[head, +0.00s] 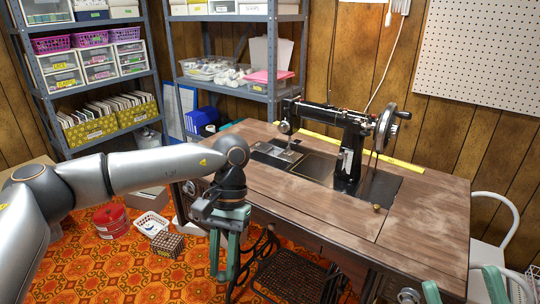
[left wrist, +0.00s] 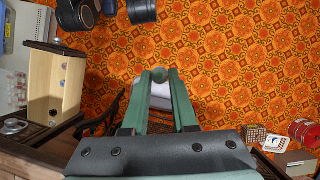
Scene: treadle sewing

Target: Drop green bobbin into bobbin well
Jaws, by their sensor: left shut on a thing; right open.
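My left gripper (head: 224,277) points down in front of the table's left side, over the floor. In the left wrist view its green fingers (left wrist: 160,76) close on a small round green bobbin (left wrist: 159,74) at the tips. The bobbin is hard to make out and I cannot see it in the head view. The black sewing machine (head: 352,150) stands on the wooden table, with a metal plate (head: 276,150) under its needle end. The bobbin well is too small to tell there. My right gripper (head: 464,287) is open at the bottom right edge.
An open wooden drawer (left wrist: 53,82) with small round items shows in the left wrist view. The tabletop front (head: 330,205) is clear. A white chair (head: 495,215) stands right.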

